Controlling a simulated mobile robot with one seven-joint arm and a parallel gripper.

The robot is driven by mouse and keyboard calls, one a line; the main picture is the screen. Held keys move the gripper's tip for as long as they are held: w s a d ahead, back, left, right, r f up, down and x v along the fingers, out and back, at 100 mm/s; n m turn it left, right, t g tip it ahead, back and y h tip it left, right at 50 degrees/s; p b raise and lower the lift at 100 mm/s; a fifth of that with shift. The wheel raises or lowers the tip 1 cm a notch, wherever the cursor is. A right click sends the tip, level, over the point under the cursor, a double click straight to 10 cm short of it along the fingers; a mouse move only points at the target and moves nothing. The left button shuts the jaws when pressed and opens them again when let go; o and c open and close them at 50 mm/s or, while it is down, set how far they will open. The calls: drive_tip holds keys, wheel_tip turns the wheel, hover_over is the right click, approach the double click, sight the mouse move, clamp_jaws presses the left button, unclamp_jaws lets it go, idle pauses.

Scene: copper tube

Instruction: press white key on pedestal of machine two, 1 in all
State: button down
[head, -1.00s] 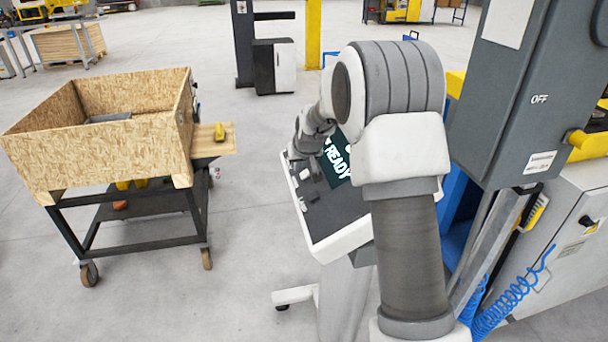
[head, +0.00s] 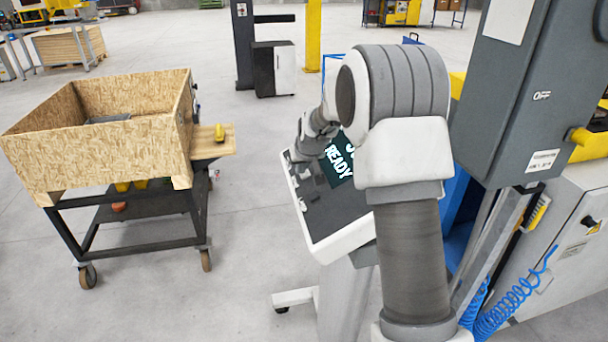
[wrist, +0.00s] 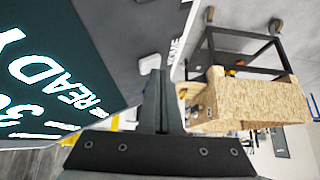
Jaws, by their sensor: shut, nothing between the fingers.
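The pedestal (head: 338,228) has a tilted dark panel with a white border and a lit screen (head: 343,163) reading "READY". The screen fills the left of the wrist view (wrist: 45,75), with "READY" and part of a number. A white key (wrist: 150,63) shows on the dark panel in the wrist view, just beyond my fingertips and partly hidden by them. I cannot tell whether they touch. My gripper (wrist: 163,82) is shut and empty, over the panel. In the head view, small white parts (head: 301,204) show on the panel's left side; my arm hides much of the rest.
A wooden bin on a wheeled cart (head: 100,150) stands to the left, with a yellow item (head: 219,132) on its side shelf. A grey cabinet (head: 520,90) and blue coiled hoses (head: 510,305) are close on the right. Open floor lies between cart and pedestal.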

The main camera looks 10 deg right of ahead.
drive_tip(key=shift+d+f, duration=0.15)
drive_tip(key=shift+f, duration=0.1)
idle(0.5)
drive_tip(key=shift+a+r, duration=0.45)
drive_tip(key=shift+r, duration=0.3)
drive_tip(key=shift+a+r+p, duration=0.4)
drive_tip(key=shift+r+p, duration=0.05)
drive_tip(key=shift+r, duration=0.3)
drive_tip(key=shift+a+r+p, duration=0.45)
drive_tip(key=shift+r, duration=0.25)
drive_tip(key=shift+a+r+p, duration=0.4)
drive_tip(key=shift+r+p, duration=0.05)
drive_tip(key=shift+r, duration=0.3)
